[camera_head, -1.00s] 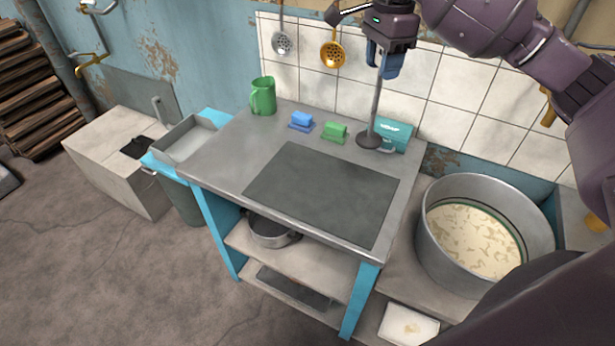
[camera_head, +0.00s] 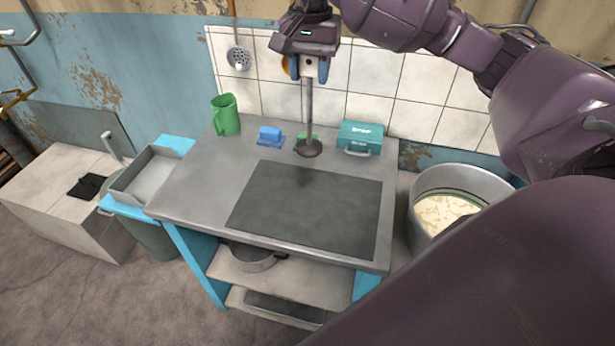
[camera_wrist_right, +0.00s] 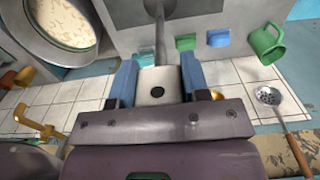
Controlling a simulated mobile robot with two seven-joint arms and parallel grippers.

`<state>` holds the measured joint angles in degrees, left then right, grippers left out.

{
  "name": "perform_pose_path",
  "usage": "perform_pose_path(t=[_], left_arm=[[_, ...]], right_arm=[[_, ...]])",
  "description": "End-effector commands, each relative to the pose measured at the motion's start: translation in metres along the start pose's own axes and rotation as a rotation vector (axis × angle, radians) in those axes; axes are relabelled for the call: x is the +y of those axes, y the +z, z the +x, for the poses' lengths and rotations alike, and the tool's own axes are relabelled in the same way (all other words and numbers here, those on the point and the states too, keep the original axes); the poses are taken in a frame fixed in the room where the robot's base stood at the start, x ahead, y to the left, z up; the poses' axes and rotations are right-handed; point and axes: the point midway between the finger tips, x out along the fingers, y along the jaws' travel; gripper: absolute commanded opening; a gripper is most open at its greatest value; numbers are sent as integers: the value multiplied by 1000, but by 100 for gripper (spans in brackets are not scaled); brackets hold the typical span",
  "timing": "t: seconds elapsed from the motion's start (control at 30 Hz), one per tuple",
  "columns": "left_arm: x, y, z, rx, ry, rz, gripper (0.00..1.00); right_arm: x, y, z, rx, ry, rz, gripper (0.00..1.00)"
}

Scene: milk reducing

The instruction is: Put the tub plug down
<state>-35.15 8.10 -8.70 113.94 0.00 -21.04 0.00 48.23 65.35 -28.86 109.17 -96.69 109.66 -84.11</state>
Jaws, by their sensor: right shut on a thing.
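The tub plug (camera_head: 309,112) is a grey metal rod with a round dark disc at its lower end. My right gripper (camera_head: 312,76) is shut on its top end and holds it upright above the back of the metal table (camera_head: 190,179). The disc hides most of a green block (camera_head: 299,138) behind it; I cannot tell whether the disc touches the tabletop. In the right wrist view the rod (camera_wrist_right: 159,40) runs away from between the blue fingers (camera_wrist_right: 157,82). My left gripper is in neither view.
A blue block (camera_head: 270,135), a green jug (camera_head: 226,115) and a teal box (camera_head: 360,137) stand along the table's back. A dark mat (camera_head: 305,207) lies bare in front. A large pot (camera_head: 424,201) of curdled milk stands at right, partly behind my arm.

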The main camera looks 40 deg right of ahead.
Motion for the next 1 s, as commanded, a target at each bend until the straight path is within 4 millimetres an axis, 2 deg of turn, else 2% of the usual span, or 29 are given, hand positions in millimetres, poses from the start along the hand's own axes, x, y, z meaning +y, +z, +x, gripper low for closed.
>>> perform_pose_path(t=[0.4,0.6,1.0], left_arm=[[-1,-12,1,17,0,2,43],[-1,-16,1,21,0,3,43],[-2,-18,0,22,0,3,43]], right_arm=[[1,1,91,-5,3,2,0],[1,1,129,-4,2,2,0],[1,0,160,-2,2,3,0]])
